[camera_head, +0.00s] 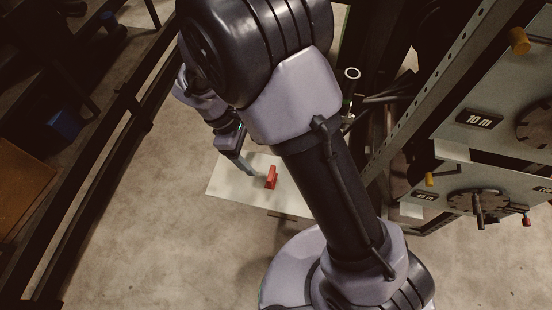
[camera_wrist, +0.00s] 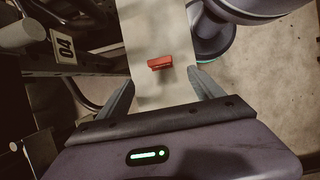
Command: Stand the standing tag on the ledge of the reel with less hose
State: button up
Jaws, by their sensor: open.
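The red standing tag (camera_head: 271,177) is upright on a pale board (camera_head: 226,183). In the wrist view the red tag (camera_wrist: 160,62) lies ahead of and between my open fingers, with a gap to both. My gripper (camera_head: 243,166) is just left of the tag in the head view, partly hidden by my arm. In the wrist view my gripper (camera_wrist: 162,82) is empty. I cannot make out a whole hose reel, its ledge, or how much hose any reel has; my arm hides much of the middle.
A machine panel (camera_head: 457,98) with a "10 m" label and a lower panel (camera_head: 470,178) with a dial and knobs stand at right. A perforated metal rail (camera_head: 425,85) runs beside them. An "04" plate (camera_wrist: 64,50) shows at left in the wrist view. Floor at lower left is clear.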

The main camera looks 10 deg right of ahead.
aim_at(271, 176)
jog(key=b+x, duration=0.3)
jog(key=x, duration=0.3)
jog(key=b+x, duration=0.3)
jog(key=x, duration=0.4)
jog(key=shift+s+a, duration=0.1)
jog(key=shift+a, duration=0.15)
